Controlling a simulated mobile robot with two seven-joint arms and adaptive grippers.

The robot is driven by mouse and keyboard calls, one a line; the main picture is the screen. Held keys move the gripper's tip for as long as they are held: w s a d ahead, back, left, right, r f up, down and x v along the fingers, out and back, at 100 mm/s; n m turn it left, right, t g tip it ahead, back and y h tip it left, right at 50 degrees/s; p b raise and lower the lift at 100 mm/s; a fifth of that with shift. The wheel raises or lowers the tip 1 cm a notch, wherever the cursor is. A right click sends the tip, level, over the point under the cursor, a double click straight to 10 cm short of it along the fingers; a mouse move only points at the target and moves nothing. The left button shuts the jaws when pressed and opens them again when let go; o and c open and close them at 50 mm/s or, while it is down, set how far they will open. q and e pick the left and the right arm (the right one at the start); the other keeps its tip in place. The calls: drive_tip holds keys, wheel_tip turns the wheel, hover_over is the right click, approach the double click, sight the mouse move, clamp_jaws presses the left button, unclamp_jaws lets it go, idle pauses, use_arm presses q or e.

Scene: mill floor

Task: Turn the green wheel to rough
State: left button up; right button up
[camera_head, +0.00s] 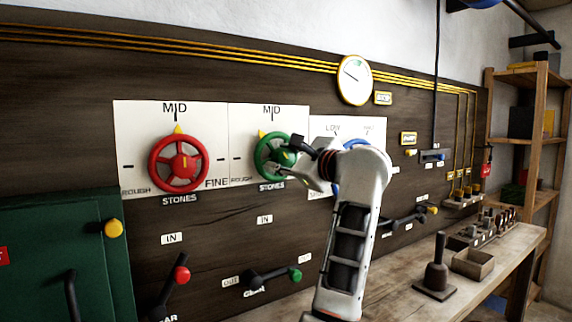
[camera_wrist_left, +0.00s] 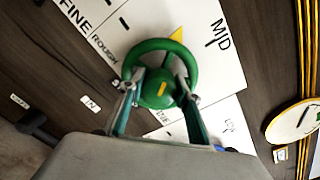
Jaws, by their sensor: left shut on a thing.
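The green wheel (camera_head: 266,148) is mounted on a white dial plate labelled STONES, right of the red wheel. Its yellow pointer (camera_head: 262,133) sits left of the MID mark, between ROUGH and MID. My left gripper (camera_head: 288,158) reaches the wheel from the right and is shut on it. In the left wrist view the fingers of my left gripper (camera_wrist_left: 160,90) lie either side of the hub of the green wheel (camera_wrist_left: 152,44). The yellow pointer (camera_wrist_left: 177,34) also shows there, between ROUGH and MID and nearer MID. My right gripper is not in view.
The red wheel (camera_head: 180,164) is close on the left, its pointer at MID. A blue wheel (camera_head: 352,178) is mostly hidden behind my left arm. Levers with red (camera_head: 181,274) and green (camera_head: 295,274) knobs stick out below. A wooden bench (camera_head: 400,300) stands at right.

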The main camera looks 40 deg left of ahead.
use_arm(q)
drive_tip(key=shift+w+f+n+b, duration=0.1)
drive_tip(key=shift+f+n+b, duration=0.3)
drive_tip(key=shift+n, duration=0.5)
drive_tip(key=n+b, duration=0.2)
drive_tip(key=n, duration=0.1)
drive_tip(key=shift+n, duration=0.3)
drive_tip(key=shift+n+b, duration=0.55)
drive_tip(key=shift+n, duration=0.65)
drive_tip(key=shift+r+n, duration=0.1)
drive_tip(key=shift+n, duration=0.5)
drive_tip(key=shift+n+b, duration=0.45)
drive_tip(key=shift+n, duration=0.05)
drive_tip(key=shift+r+n, duration=0.15)
drive_tip(key=shift+n, duration=0.15)
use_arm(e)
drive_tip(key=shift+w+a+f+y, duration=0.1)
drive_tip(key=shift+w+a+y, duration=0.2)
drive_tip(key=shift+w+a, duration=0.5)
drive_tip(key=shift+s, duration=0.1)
use_arm(q)
drive_tip(key=shift+r, duration=0.1)
